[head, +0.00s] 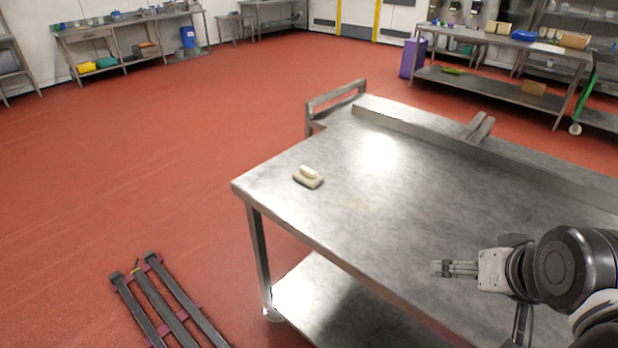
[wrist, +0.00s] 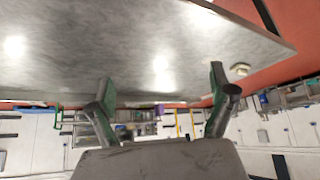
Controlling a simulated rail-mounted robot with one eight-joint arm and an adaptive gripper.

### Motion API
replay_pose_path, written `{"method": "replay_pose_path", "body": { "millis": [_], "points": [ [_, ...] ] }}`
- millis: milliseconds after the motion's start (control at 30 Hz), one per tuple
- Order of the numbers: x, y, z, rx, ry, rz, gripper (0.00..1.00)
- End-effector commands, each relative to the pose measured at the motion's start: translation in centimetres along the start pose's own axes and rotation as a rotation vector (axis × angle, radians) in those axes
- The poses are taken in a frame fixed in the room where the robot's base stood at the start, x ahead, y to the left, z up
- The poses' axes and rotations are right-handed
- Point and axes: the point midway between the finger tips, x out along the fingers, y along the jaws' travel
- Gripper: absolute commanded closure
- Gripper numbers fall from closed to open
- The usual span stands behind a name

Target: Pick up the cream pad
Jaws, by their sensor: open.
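The cream pad (head: 308,177) lies on the steel table (head: 400,190) near its left corner, with a raised handle-like part on top. It also shows small in the wrist view (wrist: 240,69), close to the table's edge and right of the fingers. My gripper (head: 440,268) is over the right front part of the table, well to the right of the pad and apart from it. In the wrist view my gripper (wrist: 162,85) has its two fingers spread with nothing between them.
The table has a raised rail (head: 430,132) along its back and a handle frame (head: 336,95) at its far left. The tabletop between my gripper and the pad is clear. A slatted rack (head: 165,305) lies on the red floor at lower left.

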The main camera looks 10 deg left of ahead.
Motion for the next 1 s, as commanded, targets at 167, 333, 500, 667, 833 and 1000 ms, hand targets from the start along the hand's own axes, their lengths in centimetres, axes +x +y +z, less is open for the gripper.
{"method": "replay_pose_path", "body": {
  "millis": [167, 333, 500, 667, 833, 1000],
  "points": [
    [0.0, 0.0, 0.0, 0.0, 0.0, 0.0, 0.11],
    [0.0, 0.0, 0.0, 0.0, 0.0, 0.0, 0.25],
    [0.0, 0.0, 0.0, 0.0, 0.0, 0.0, 0.3],
    [-0.1, -0.1, -0.3, -0.003, -0.002, -0.001, 0.3],
    [-0.4, -0.6, -3.1, -0.038, -0.023, -0.011, 0.3],
    [-0.4, -1.6, -8.0, -0.106, -0.066, -0.03, 0.3]
  ]
}}
